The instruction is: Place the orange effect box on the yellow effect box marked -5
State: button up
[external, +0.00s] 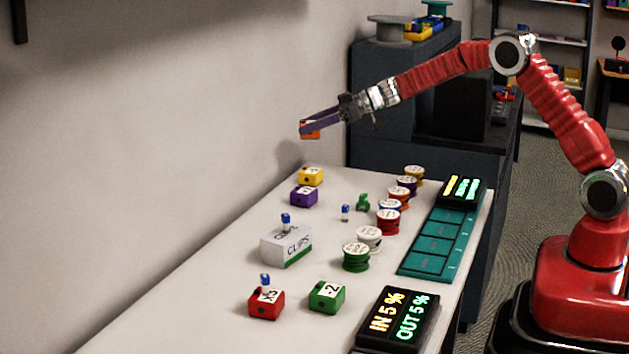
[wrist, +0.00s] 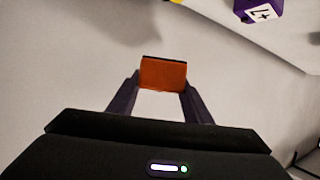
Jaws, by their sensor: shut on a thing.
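My gripper (external: 321,121) is shut on the orange effect box (external: 310,130) and holds it in the air above the far end of the table. In the wrist view the orange box (wrist: 163,73) sits between the two fingertips. A yellow effect box (external: 311,176) with a white label stands on the table below the held box, apart from it; its marking is too small to read. In the wrist view only a sliver of yellow (wrist: 176,1) shows at the top edge. A purple effect box (external: 304,197) stands just in front of the yellow one.
A white CLIPS box (external: 286,246), a red box (external: 266,304) and a green box (external: 327,297) stand nearer on the table. Several cable spools (external: 388,221) line the right side, beside a teal tray (external: 423,262) and displays (external: 398,318). The wall is close on the left.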

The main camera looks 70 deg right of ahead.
jog(key=shift+f, duration=0.1)
send_over(310, 170)
jog(key=shift+f, duration=3.05)
jog(key=shift+f, duration=1.9)
jog(key=shift+f, duration=0.1)
jog(key=o, duration=1.2)
jog(key=shift+c, duration=0.2)
